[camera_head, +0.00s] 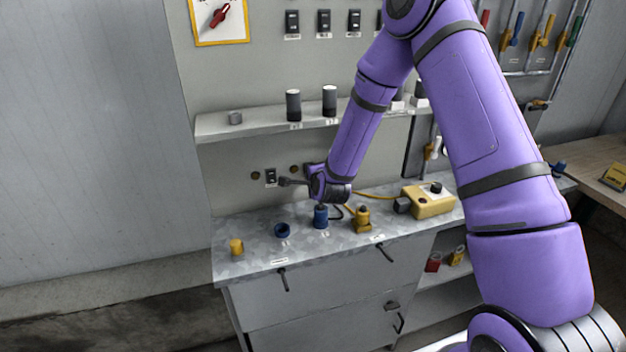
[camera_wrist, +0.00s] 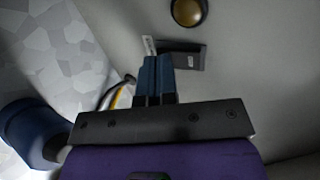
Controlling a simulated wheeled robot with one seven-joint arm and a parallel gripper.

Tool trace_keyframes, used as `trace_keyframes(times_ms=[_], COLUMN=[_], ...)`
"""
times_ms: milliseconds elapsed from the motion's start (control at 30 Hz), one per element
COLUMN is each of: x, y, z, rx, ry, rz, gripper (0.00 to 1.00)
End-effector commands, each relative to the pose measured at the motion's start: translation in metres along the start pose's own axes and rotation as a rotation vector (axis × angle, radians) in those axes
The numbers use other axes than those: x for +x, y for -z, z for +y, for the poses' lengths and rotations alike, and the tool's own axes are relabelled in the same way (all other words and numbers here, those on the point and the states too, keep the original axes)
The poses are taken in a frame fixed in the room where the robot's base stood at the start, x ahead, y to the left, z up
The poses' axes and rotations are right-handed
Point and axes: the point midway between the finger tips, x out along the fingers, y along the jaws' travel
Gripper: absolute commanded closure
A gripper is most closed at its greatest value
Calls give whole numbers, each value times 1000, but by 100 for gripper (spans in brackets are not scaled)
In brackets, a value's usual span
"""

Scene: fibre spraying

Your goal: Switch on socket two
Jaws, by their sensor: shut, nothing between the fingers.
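A small dark switch (camera_head: 271,176) with a pale label is on the wall just above the bench. It also shows in the wrist view as a dark plate (camera_wrist: 188,57) with a pale tag at one end. My gripper (camera_head: 287,182) is shut and empty, pointing left close to this switch. In the wrist view its blue fingers (camera_wrist: 158,72) overlap the near edge of the plate; I cannot tell if they touch. A round brass-coloured fitting (camera_wrist: 188,10) with a dark rim is beside the switch. I cannot read which socket the label names or how the switch is set.
On the bench (camera_head: 258,258) stand a yellow cylinder (camera_head: 237,247), a blue ring-shaped fitting (camera_head: 282,230), a blue plug (camera_head: 321,217), a yellow fitting (camera_head: 362,220) and a yellow box (camera_head: 430,202). A shelf (camera_head: 262,128) with dark cylinders runs above my gripper.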

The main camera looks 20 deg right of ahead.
Motion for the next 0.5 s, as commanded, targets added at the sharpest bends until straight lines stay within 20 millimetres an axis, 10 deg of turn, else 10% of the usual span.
trace_keyframes(times_ms=[500], x=[5], y=[0], z=[0], rx=[1], ry=[0], rz=[0], gripper=[100])
